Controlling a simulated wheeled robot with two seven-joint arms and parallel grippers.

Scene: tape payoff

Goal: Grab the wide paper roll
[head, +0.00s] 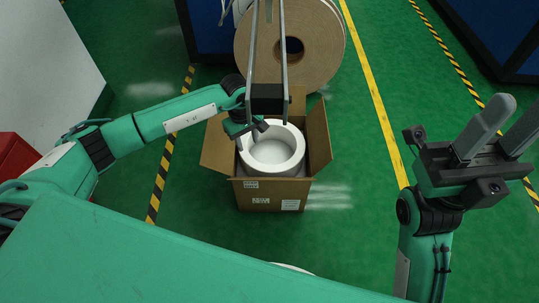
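A white paper roll (288,161) with a broad open centre sits upright in an open cardboard box (272,193). My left gripper (255,135) is at the roll's upper left rim, seen from above and partly hidden by its own wrist. I cannot tell its opening or whether it touches the roll. My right gripper (501,133) is at the right, away from the box, with its two grey fingers apart and nothing between them.
Large brown rolls (314,62) stand behind the box. A thin metal frame (283,50) with a black block hangs or stands in front of them. Blue cabinets (504,35) are at the upper right. Green floor is clear between the box and my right arm.

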